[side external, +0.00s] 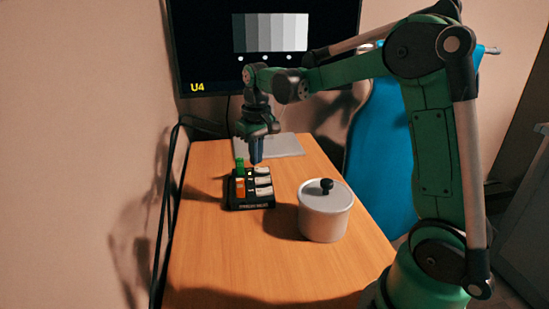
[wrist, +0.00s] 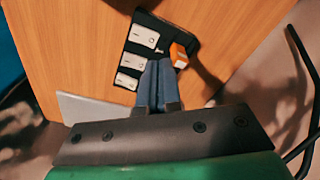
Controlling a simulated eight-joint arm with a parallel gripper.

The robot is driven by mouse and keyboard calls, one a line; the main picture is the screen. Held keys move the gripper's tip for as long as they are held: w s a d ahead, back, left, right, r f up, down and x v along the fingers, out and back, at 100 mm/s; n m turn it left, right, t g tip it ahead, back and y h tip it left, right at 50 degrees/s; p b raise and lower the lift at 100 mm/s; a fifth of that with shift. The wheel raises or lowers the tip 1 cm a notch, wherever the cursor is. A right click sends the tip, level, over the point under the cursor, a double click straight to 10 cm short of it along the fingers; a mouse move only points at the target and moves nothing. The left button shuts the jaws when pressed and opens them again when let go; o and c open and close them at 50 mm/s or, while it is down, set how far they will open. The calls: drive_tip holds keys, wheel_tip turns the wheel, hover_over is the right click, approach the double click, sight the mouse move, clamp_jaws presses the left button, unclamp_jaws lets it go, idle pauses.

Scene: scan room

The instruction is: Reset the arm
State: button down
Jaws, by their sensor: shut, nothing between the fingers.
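My gripper (side external: 257,150) points down from the green arm, over the back part of a small black rack (side external: 250,204) on the wooden table. Its blue-grey fingers are together and hold nothing. In the wrist view the gripper (wrist: 157,65) shows its fingertips side by side in front of the rack. I cannot tell whether the fingertips touch the rack. The fingers hide part of the rack in the wrist view.
A light grey lidded pot (side external: 325,215) with a black knob stands right of the rack on the table (side external: 215,250). A grey flat panel (side external: 285,147) lies at the back. A monitor (side external: 210,60) is on the wall behind. Dark cables (side external: 166,190) hang at the left edge. The table front is clear.

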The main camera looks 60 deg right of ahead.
drive_tip(key=s+a+r+n+t, duration=0.1)
drive_tip(key=s+a+n+t, duration=0.1)
drive_tip(key=s+a+t, duration=0.4)
drive_tip(key=s+a, duration=0.4)
drive_tip(key=a, duration=0.1)
drive_tip(key=shift+a+r+n, duration=0.25)
drive_tip(key=shift+n, duration=0.05)
